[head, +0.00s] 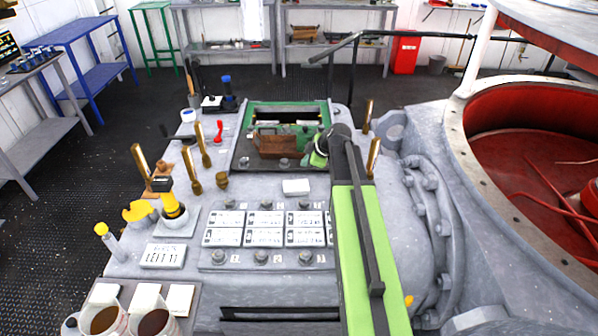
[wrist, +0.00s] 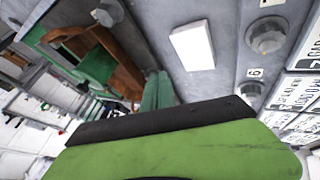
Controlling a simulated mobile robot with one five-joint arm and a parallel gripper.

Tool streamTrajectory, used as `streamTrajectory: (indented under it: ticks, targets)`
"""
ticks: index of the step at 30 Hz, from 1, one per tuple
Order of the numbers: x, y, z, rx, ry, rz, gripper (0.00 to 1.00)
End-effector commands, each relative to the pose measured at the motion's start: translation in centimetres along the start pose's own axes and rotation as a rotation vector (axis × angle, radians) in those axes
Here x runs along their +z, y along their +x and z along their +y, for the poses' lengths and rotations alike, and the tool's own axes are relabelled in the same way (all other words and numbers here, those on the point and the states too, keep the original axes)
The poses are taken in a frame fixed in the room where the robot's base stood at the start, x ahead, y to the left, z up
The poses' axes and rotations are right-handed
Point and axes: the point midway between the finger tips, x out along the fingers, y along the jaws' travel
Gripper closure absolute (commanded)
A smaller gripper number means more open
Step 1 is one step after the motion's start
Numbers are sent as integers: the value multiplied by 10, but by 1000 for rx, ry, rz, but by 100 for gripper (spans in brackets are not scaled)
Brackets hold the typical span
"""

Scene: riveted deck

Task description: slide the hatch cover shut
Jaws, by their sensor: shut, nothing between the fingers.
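The hatch is a green-framed rectangular recess (head: 243,120) in the grey machine top, in the middle of the head view. A dark gap shows at its far side. A rust-brown piece with a raised edge, seemingly the hatch cover (head: 272,143), lies across its nearer part; it also shows at upper left in the wrist view (wrist: 122,72). My gripper (head: 317,158) is shut and empty, at the near right corner of the hatch. In the wrist view its green fingers (wrist: 158,90) are together, close to the brown piece. I cannot tell whether they touch it. My arm hides the area to the right.
Brass levers (head: 188,165) stand left of the hatch and more stand to its right. A white block (head: 296,187) and a labelled panel (head: 264,236) lie nearer. A red phone-like handle (head: 218,131) is at left. A large red-lined opening (head: 520,150) fills the right side.

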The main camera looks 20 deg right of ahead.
Motion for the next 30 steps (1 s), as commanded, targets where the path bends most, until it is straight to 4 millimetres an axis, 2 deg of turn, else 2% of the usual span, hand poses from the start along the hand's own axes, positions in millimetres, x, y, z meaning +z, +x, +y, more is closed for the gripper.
streamTrajectory:
  ticks: [5,15,18,21,29,30]
  targets:
    - [1,15,-2,-2,0,0,100]
    - [2,82,-4,-4,0,0,100]
    - [1,96,-3,-3,0,0,100]
    - [0,101,-2,-3,0,-1,100]
    - [-2,100,-2,-4,0,-1,100]
    - [5,99,3,-4,2,-1,100]
